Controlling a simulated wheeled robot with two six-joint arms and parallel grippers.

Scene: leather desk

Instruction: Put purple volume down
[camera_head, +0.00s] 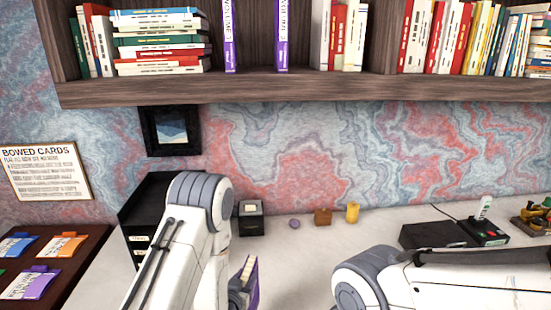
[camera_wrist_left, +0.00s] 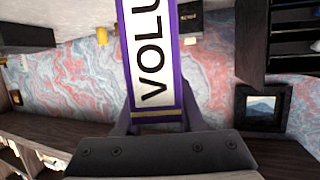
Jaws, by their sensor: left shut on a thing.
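A purple volume (camera_head: 252,287) with a white label is held upright, a little tilted, low in the head view beside my left arm. My left gripper (camera_wrist_left: 152,122) is shut on it in the wrist view, where the purple volume (camera_wrist_left: 152,60) reads "VOLU" and stretches out of the top of the picture. In the head view my left arm hides most of that gripper. Two similar purple volumes stand on the shelf (camera_head: 300,88), one at the left (camera_head: 229,35) and one at the right (camera_head: 281,35), with an empty gap between them. My right gripper is out of view.
Stacked and upright books (camera_head: 160,40) fill the shelf's left, and more books (camera_head: 470,40) its right.

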